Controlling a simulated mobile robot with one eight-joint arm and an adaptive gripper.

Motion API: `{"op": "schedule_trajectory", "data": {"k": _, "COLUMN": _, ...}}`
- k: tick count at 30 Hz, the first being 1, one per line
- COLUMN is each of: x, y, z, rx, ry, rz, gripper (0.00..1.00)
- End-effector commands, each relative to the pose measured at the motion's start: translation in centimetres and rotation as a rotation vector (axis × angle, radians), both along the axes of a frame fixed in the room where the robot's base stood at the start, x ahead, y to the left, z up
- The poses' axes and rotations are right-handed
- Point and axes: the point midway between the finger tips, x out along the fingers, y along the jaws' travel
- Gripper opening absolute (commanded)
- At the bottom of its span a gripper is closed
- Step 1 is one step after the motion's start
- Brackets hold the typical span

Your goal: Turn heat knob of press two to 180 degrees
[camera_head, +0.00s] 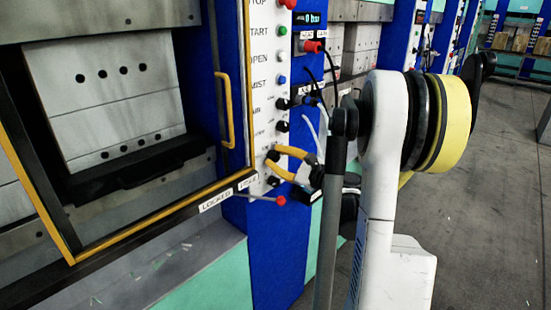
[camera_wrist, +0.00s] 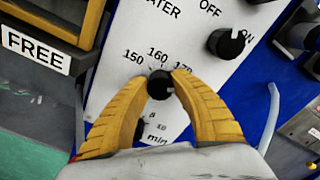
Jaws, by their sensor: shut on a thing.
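The heat knob (camera_wrist: 160,86) is a small round black knob on a white panel (camera_wrist: 125,45). The printed numbers 150, 160 and 170 curve above it in the wrist view. A small pale mark shows on its lower right side. My gripper (camera_wrist: 161,78) has yellow fingers closed around the knob, one on each side. In the head view my gripper (camera_head: 271,157) reaches to the lower part of the press's control strip, and the knob is mostly hidden between the fingertips. A 180 mark is not visible; the right finger covers that side of the scale.
An ON/OFF switch knob (camera_wrist: 227,43) sits up and right. Another dark knob (camera_head: 273,181) is just below my fingers. The framed press door (camera_head: 228,110) is at left. Cables (camera_head: 322,85) hang at right.

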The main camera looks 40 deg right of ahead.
Motion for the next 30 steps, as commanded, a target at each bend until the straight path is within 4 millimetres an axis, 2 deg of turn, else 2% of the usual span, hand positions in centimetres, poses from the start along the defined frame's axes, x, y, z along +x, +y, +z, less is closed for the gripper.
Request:
{"op": "schedule_trajectory", "data": {"k": 12, "x": 0.05, "y": -0.03, "z": 0.12, "rx": 0.167, "ry": 0.011, "rz": 0.000, "gripper": 0.00}}
{"op": "schedule_trajectory", "data": {"k": 27, "x": 0.05, "y": -0.04, "z": 0.15, "rx": 0.184, "ry": 0.012, "rz": 0.000, "gripper": 0.00}}
{"op": "schedule_trajectory", "data": {"k": 28, "x": 0.05, "y": -0.04, "z": 0.15, "rx": 0.184, "ry": 0.012, "rz": 0.000, "gripper": 0.34}}
{"op": "schedule_trajectory", "data": {"k": 30, "x": 0.05, "y": -0.04, "z": 0.14, "rx": 0.184, "ry": 0.012, "rz": 0.000, "gripper": 0.51}}
